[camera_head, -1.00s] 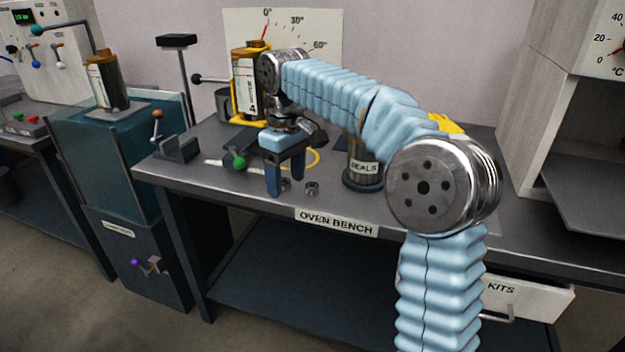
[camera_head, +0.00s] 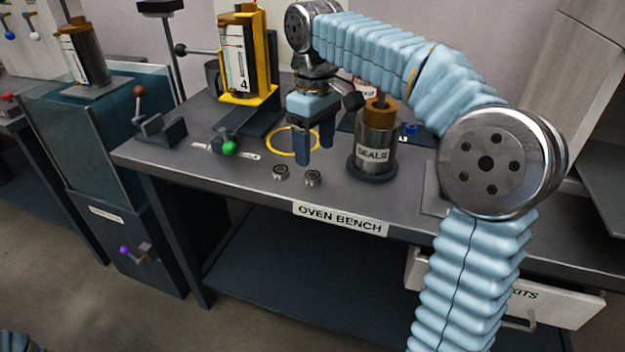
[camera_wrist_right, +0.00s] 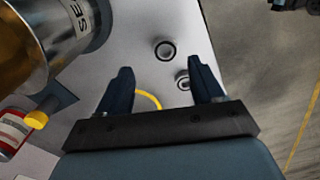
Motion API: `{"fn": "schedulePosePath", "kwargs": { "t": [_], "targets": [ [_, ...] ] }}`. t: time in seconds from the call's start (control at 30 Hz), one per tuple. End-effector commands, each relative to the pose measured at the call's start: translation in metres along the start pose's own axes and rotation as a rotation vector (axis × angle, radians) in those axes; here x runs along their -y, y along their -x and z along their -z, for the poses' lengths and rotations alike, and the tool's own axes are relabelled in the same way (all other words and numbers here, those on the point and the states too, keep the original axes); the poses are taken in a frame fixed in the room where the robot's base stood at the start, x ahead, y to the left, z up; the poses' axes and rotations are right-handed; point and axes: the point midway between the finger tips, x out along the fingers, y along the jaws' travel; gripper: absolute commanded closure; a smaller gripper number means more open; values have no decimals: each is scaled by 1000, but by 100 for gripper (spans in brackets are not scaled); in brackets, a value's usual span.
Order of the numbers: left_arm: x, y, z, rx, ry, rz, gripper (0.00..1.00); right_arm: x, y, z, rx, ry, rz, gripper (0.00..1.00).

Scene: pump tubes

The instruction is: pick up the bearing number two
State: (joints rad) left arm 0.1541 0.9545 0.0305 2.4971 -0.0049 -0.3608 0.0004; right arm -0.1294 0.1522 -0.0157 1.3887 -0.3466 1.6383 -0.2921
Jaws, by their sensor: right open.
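Two small metal ring bearings lie on the oven bench (camera_head: 245,182) near its front edge: a left one (camera_head: 280,172) and a right one (camera_head: 312,178). I cannot read any number on them. In the right wrist view one bearing (camera_wrist_right: 165,50) lies beyond the fingertips, and the other (camera_wrist_right: 184,83) is beside one finger, partly hidden by it. My right gripper (camera_head: 315,151) points down, open and empty, behind the bearings in the head view. Its two fingers also show in the right wrist view (camera_wrist_right: 161,67). My left gripper is out of view.
The SEALS canister (camera_head: 374,140) stands close to the right of my right gripper. A yellow ring (camera_head: 281,147) lies behind the bearings. A green-knobbed lever (camera_head: 229,148) is at left, and a yellow-framed pump (camera_head: 262,60) stands behind.

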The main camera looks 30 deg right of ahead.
Motion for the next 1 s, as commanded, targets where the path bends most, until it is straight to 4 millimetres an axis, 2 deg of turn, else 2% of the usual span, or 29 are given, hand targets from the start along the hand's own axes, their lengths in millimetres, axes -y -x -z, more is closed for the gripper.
{"fn": "schedulePosePath", "kwargs": {
  "t": [0.33, 0.63, 1.0],
  "targets": [
    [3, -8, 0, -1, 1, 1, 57, 8, -48, 1, 2, 0, 1, 33],
    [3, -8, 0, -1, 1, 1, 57, 8, -53, 1, -1, 0, 0, 33],
    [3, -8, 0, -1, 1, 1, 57, 8, -53, 1, -1, 0, 0, 88]
  ]
}}
